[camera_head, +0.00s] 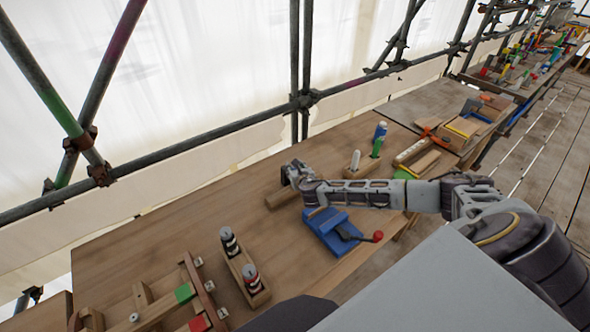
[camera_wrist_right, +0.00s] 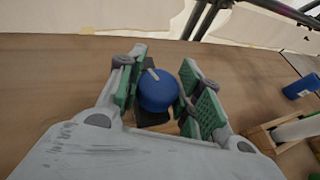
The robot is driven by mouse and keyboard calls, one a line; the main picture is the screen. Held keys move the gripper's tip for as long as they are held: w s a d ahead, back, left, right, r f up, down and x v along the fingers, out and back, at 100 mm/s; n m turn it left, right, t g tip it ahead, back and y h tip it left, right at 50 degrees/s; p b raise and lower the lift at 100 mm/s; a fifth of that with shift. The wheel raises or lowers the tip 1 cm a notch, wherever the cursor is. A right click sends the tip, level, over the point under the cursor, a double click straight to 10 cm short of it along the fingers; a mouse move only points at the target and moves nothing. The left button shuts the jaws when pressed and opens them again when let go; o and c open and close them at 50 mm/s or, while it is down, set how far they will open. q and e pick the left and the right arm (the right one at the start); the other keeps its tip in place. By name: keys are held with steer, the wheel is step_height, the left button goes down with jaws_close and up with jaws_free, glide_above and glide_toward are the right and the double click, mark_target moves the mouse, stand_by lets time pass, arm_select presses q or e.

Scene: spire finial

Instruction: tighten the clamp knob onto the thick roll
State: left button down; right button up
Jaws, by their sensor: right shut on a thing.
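My right gripper (camera_wrist_right: 165,92) is closed around a round blue knob (camera_wrist_right: 158,90) with a pale mark on its top. The green finger pads stand on either side of the knob. A dark part lies below the knob on the wooden bench. In the head view my right gripper (camera_head: 287,174) is over the bench, and the knob is hidden there. A wooden block (camera_head: 283,198) shows beside the gripper. I cannot tell the thick roll for certain. My left gripper is not in view.
A blue vise (camera_head: 330,230) with a red-ended handle stands close by my right arm. A white cylinder (camera_head: 355,160) stands behind my arm.

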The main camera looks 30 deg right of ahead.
steer(key=shift+m+h, duration=0.6)
steer(key=shift+a+m+g+h, duration=0.1)
steer(key=shift+m+g+h, duration=1.8)
steer(key=shift+m+h, duration=0.55)
steer(key=shift+m+g+h, duration=1.05)
steer(key=shift+m+g, duration=0.65)
steer(key=shift+m, duration=0.05)
steer(key=shift+m+g+h, duration=0.4)
steer(key=shift+m+g, duration=0.7)
steer(key=shift+g, duration=0.1)
steer(key=shift+f+m+g+b, duration=0.1)
steer(key=shift+m+g+b, duration=0.5)
steer(key=shift+m+g, duration=0.45)
steer(key=shift+m+g+b, duration=0.65)
steer(key=shift+m+g, duration=0.2)
steer(key=shift+g, duration=0.3)
steer(key=shift+m+g, duration=0.3)
